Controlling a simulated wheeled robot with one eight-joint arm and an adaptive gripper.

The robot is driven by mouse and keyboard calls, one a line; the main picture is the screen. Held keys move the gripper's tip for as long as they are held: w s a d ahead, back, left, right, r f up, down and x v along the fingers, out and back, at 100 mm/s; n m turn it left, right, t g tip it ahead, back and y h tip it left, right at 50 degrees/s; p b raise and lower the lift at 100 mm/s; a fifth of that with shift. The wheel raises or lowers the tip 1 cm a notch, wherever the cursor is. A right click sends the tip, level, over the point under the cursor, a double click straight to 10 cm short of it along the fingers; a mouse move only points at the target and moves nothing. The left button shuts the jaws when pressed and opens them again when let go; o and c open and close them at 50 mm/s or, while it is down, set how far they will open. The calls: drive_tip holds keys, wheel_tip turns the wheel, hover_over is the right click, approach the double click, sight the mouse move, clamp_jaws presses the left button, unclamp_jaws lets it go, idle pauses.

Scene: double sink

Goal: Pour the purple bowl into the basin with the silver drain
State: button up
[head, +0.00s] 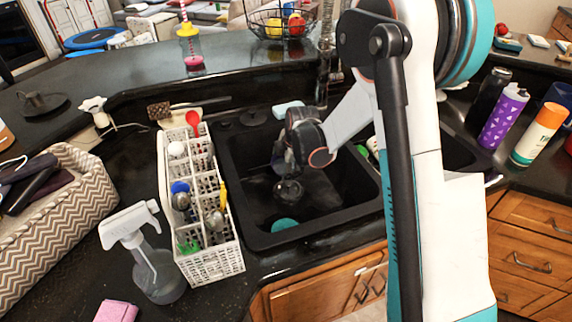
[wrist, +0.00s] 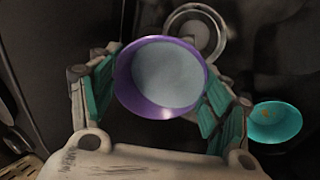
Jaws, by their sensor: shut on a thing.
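My gripper (wrist: 158,95) is shut on the purple bowl (wrist: 126,88), with teal finger pads on either side of it. The bowl's open mouth faces the wrist camera, and pale grey contents show inside. In the head view my gripper (head: 284,158) hangs over the left basin (head: 248,205), and I cannot make out the bowl there. A silver drain (head: 289,190) shows on that basin's floor below the gripper. The round drain (wrist: 193,30) also shows beyond the bowl in the wrist view, partly hidden by it.
A teal bowl (head: 284,225) lies in the left basin near its front wall; it also shows right of my gripper in the wrist view (wrist: 274,122). A white utensil rack (head: 212,262) and spray bottle (head: 155,270) stand left. Bottles (head: 503,118) stand right. My arm hides much of the right basin.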

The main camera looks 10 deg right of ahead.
drive_tip(key=shift+s+d+r+t+b, duration=0.15)
drive_tip(key=shift+s+r+t+b, duration=0.2)
drive_tip(key=shift+s+t, duration=0.35)
drive_tip(key=shift+f, duration=0.1)
drive_tip(key=shift+s+d+t+y+b, duration=0.2)
drive_tip(key=shift+s+t+y+b, duration=0.1)
drive_tip(key=shift+s+t+b, duration=0.4)
drive_tip(key=shift+s+r, duration=0.15)
drive_tip(key=shift+r, duration=0.15)
drive_tip(key=shift+b, duration=0.35)
drive_tip(key=shift+s+d+t+b, duration=0.15)
drive_tip(key=shift+s+t+b, duration=0.1)
drive_tip(key=shift+t+b, duration=0.25)
drive_tip(key=shift+s+r+t+y+b, duration=0.2)
drive_tip(key=shift+t+y+b, duration=0.1)
drive_tip(key=shift+b, duration=0.05)
